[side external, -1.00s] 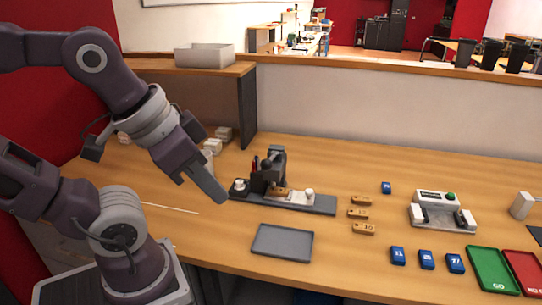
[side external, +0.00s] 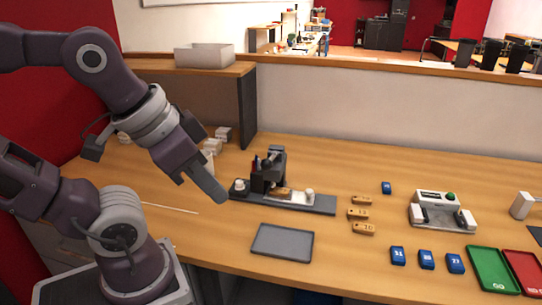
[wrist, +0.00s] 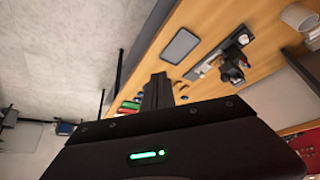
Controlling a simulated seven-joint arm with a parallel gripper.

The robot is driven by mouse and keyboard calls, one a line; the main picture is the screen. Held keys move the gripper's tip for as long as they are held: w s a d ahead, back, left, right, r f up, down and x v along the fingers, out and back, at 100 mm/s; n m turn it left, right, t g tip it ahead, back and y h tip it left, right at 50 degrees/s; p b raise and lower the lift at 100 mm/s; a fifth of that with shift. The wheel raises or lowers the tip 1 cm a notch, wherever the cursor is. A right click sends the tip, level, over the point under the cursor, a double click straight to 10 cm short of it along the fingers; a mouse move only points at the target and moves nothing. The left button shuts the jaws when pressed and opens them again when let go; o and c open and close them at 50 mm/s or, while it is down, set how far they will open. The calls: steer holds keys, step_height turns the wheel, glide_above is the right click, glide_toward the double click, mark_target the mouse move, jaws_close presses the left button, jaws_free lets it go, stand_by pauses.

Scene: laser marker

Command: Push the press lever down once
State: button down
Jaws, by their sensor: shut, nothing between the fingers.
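The press (side external: 271,172) is a dark upright machine with a red detail, standing on a long grey base plate (side external: 318,206) on the wooden table. A lever-like dark arm shows at its top (side external: 273,154), but its exact position is too small to tell. A tan block sits under the press, with white round knobs on either side along the base. The press also shows in the wrist view (wrist: 232,70). My gripper (side external: 218,196) is shut and empty, in the air to the left of the press and apart from it. Its closed fingers also show in the wrist view (wrist: 158,92).
An empty grey tray (side external: 282,254) lies in front of the press. Tan numbered blocks (side external: 362,229), blue blocks (side external: 427,260), a grey-white device with a green button (side external: 442,211), and green (side external: 492,270) and red trays (side external: 526,268) are to the right. A thin stick (side external: 170,208) lies at left.

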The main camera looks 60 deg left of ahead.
stand_by(0.3)
steer(key=r+n+t+h, duration=0.2)
steer(key=n+h, duration=0.1)
steer(key=n, duration=2.3)
glide_above(271, 158)
steer(key=s, duration=0.2)
steer(key=shift+w+a+f, duration=0.1)
steer(key=shift+w+f, duration=0.1)
steer(key=shift+w, duration=0.05)
steer(key=shift+s+d+f, duration=0.25)
steer(key=shift+d+f, duration=0.05)
steer(key=shift+f, duration=1.1)
steer(key=shift+s+d+f, duration=0.25)
steer(key=shift+f, duration=1.2)
steer(key=shift+s+d+f, duration=0.25)
steer(key=shift+d+f, duration=0.05)
steer(key=shift+f, duration=1.1)
steer(key=shift+f, duration=0.1)
steer(key=shift+f, duration=0.3)
